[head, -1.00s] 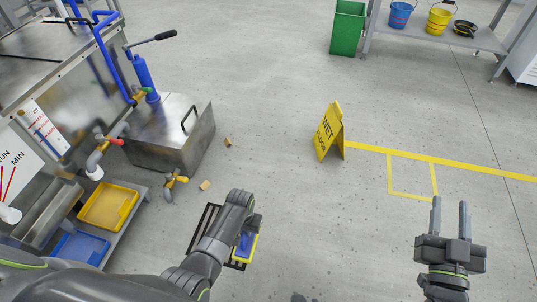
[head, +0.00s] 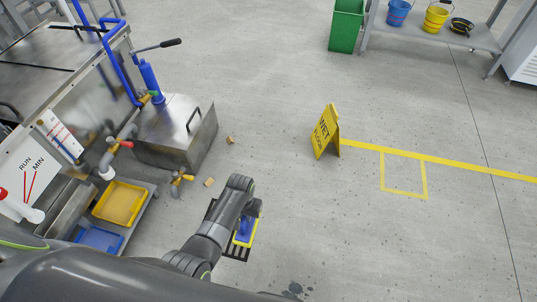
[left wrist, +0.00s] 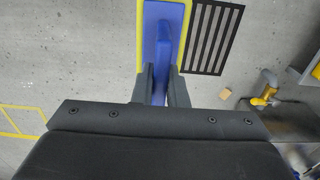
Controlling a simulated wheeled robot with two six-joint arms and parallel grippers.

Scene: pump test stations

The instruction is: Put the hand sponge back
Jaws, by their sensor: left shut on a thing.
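The hand sponge (head: 244,233) is a blue block or handle with a yellow rim, held over the floor grate at the bottom middle of the head view. My left gripper (head: 251,215) is shut on it. In the left wrist view the sponge (left wrist: 155,30) sticks out beyond the two dark fingers (left wrist: 160,88), which grip its blue grip part. A yellow tray (head: 120,203) and a blue tray (head: 98,240) lie on a low grey shelf at the left of the head view. My right gripper is out of view.
A metal tank (head: 175,135) with a blue hand pump (head: 150,78) and taps stands by the station at left. Small tan blocks (head: 209,182) lie on the floor. A yellow wet floor sign (head: 325,132) stands mid-floor.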

